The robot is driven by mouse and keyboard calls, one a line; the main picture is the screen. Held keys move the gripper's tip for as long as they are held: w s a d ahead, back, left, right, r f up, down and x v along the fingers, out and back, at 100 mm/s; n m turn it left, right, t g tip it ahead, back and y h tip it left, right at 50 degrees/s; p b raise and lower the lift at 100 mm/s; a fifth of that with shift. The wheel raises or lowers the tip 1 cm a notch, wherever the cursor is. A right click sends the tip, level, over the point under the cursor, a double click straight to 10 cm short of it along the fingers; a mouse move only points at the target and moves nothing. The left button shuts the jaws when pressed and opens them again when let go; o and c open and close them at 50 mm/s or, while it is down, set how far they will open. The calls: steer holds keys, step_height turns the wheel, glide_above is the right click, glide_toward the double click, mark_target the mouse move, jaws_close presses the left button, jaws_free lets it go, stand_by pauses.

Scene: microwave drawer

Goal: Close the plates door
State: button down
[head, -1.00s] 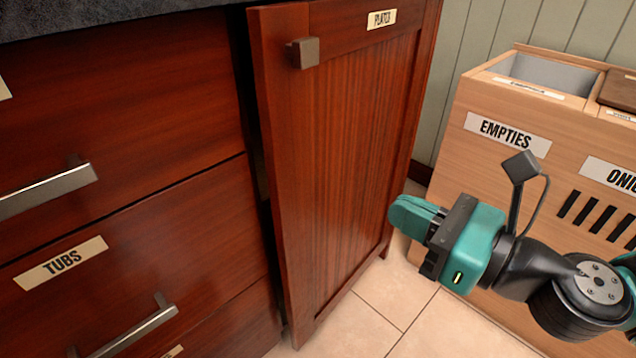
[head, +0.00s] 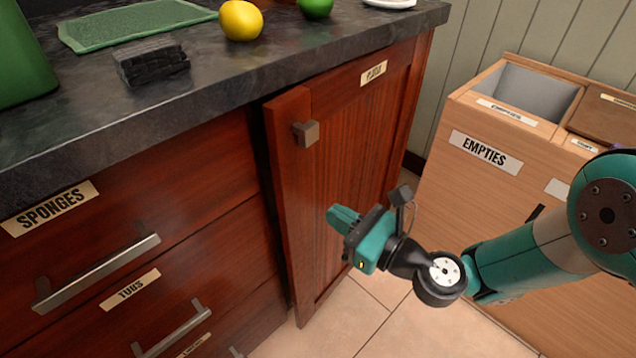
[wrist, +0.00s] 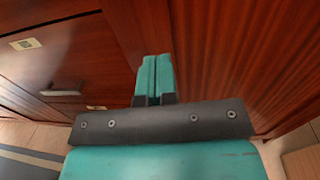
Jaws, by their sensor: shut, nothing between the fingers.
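The plates door (head: 335,180) is a reddish wooden cabinet door with a label at its top and a square metal knob (head: 306,134) near its upper left corner. It stands ajar, its left edge out from the cabinet front with a dark gap behind it. My gripper (head: 334,218) is shut and empty, in front of the lower middle of the door in the head view. Whether it touches the door I cannot tell. In the wrist view the closed teal fingers (wrist: 153,78) point toward the door's left edge, with the door panel (wrist: 245,60) on the right.
Drawers labelled sponges (head: 50,208) and tubs (head: 130,290) are at the left, their bar handles sticking out. A dark countertop (head: 215,75) overhangs the cabinet. A wooden bin unit labelled empties (head: 485,152) stands at the right. Tiled floor (head: 340,325) is open in front.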

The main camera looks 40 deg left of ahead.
mark_target(307, 198)
steer(key=a, duration=0.3)
steer(key=shift+s+a, duration=0.1)
steer(key=shift+s, duration=0.1)
steer(key=shift+a, duration=0.75)
